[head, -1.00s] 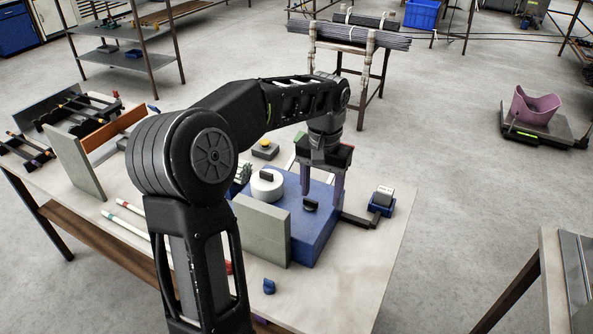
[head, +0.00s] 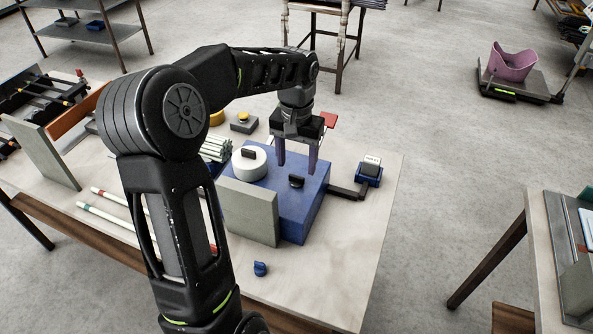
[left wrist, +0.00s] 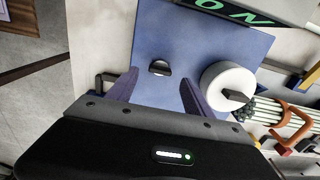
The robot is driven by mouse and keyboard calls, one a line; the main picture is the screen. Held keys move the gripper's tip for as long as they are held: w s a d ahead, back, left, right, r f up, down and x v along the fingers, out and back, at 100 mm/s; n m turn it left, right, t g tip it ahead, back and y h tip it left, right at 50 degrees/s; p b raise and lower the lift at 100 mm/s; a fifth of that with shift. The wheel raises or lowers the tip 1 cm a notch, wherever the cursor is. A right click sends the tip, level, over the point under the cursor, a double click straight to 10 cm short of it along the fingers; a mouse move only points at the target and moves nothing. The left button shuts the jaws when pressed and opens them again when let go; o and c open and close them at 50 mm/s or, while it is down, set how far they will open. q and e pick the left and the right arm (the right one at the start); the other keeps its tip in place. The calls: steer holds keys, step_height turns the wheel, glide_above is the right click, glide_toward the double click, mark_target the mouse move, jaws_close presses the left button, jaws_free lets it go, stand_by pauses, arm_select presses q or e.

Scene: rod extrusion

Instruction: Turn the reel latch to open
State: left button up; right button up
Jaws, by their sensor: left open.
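A blue box (head: 312,215) stands on the table with a small black knob (head: 297,181) on its top. A white round reel (head: 249,163) with a black bar-shaped handle (head: 248,153) sits on the same top, to the left. I cannot tell which black part is the reel latch. My left gripper (head: 297,168) is open and empty, pointing down above the small knob. In the left wrist view the knob (left wrist: 159,68) lies between the two spread purple fingers, with no contact visible. The white reel (left wrist: 228,88) is right of the fingers there. My right gripper is out of view.
A grey upright panel (head: 249,212) stands in front of the box. A small blue device (head: 370,171) sits to its right on a dark bracket. A bundle of pale rods (head: 215,149) lies left of the reel. The table's front right is mostly clear.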

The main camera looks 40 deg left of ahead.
mark_target(297, 176)
arm_select(q)
steer(key=shift+f, duration=2.15)
steer(key=shift+c, duration=0.4)
jaws_close()
